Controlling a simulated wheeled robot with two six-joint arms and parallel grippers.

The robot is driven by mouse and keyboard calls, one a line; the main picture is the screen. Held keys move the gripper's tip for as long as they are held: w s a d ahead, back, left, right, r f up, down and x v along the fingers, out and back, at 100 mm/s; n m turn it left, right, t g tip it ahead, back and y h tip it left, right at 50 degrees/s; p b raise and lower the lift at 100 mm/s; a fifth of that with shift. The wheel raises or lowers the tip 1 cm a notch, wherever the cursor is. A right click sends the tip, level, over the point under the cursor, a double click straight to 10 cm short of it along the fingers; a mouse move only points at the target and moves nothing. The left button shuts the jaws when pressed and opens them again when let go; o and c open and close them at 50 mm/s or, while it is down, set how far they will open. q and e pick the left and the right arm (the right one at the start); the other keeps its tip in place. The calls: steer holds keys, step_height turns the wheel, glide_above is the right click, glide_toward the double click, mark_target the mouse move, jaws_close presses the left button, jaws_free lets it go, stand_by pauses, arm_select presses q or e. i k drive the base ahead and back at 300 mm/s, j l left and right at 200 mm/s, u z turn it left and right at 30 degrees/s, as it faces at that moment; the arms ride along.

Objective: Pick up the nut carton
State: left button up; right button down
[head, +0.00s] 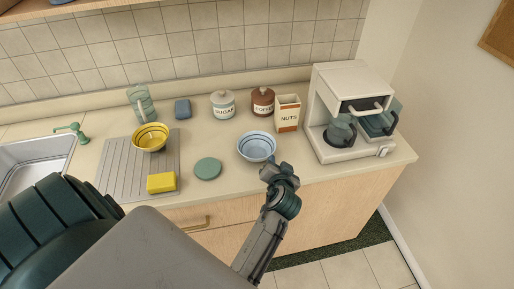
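The nut carton (288,113) is a cream box with a brown-orange lower band and the word NUTS. It stands upright on the counter, between the brown coffee canister and the coffee maker. My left gripper (277,170) is at the counter's front edge, just in front of the light blue bowl. It is well short of the carton and apart from it. The fingers are small and dark here, so I cannot tell whether they are open or shut. No object shows in them. My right gripper is not in view.
The coffee maker (349,115) stands close on the right, the coffee canister (263,101) and sugar canister (222,104) on the left. A green disc (208,168), yellow bowl (151,138) and sponge (161,183) lie further left.

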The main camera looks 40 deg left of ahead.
mark_target(287, 107)
steer(key=i+l+u, duration=0.25)
steer(key=i, duration=0.3)
steer(key=i+l+u, duration=0.3)
steer(key=i+l, duration=0.25)
